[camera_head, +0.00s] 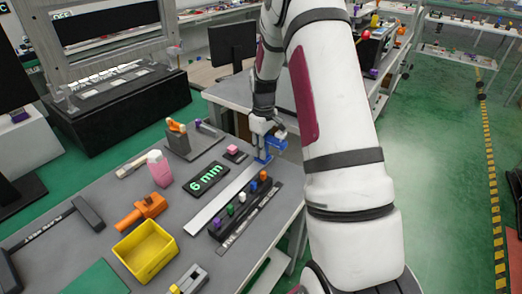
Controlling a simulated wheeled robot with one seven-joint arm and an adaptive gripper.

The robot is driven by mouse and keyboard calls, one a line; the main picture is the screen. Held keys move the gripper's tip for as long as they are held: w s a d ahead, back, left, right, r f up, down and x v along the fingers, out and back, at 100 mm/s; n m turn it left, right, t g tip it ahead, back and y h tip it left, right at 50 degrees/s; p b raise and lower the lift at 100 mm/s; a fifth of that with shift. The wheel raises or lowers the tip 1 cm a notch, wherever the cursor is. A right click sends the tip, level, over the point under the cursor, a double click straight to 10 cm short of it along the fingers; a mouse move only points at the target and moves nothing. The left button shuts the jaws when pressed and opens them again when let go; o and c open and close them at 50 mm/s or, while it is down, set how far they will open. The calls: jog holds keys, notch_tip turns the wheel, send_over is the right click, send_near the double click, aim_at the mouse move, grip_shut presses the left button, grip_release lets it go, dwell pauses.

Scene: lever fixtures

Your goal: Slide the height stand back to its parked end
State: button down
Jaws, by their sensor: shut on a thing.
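The height stand looks to be the blue piece (275,143) at the far right end of a long pale metal rail (220,200) on the grey table. My gripper (265,137) points down over the stand and is shut on it. My fingertips and the exact grip are small and partly hidden. A black display (206,179) reading "6 mm" in green lies left of the rail.
A black rack (239,210) with several coloured pegs lies right of the rail. A yellow bin (146,250), an orange clamp-like part (141,211) and a pink bottle (159,168) stand to the left. The near length of rail looks clear.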

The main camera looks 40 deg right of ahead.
jog(key=shift+w+d+r, duration=0.1)
jog(key=shift+d, duration=0.2)
jog(key=c, duration=1.4)
grip_release()
jog(key=shift+d, duration=0.1)
jog(key=shift+o, duration=0.2)
notch_tip(320, 180, up, 12)
jog(key=shift+f, duration=0.1)
